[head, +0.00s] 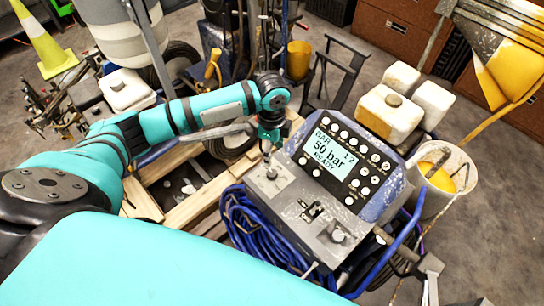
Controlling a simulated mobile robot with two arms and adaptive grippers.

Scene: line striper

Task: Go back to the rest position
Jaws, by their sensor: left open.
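My left arm reaches in from the left, and its gripper (268,146) points down above the grey control panel of the line striper (300,205). The gripper is small here, just over a knob or lever at the panel's upper left corner (271,173). I cannot tell whether it touches that part. The striper's display (331,147) reads "50 bar" and "READY", with rows of round buttons around it. A second knob (338,235) and a switch (313,210) sit lower on the panel. My right gripper is not in view.
Blue hose (255,235) is coiled left of the panel. A white bucket (443,180) and yellow-stained white canisters (391,111) stand right and behind. Wooden boards (185,200) lie under my left arm. A yellow cone (47,45) stands at the far left. Open floor (490,215) lies at right.

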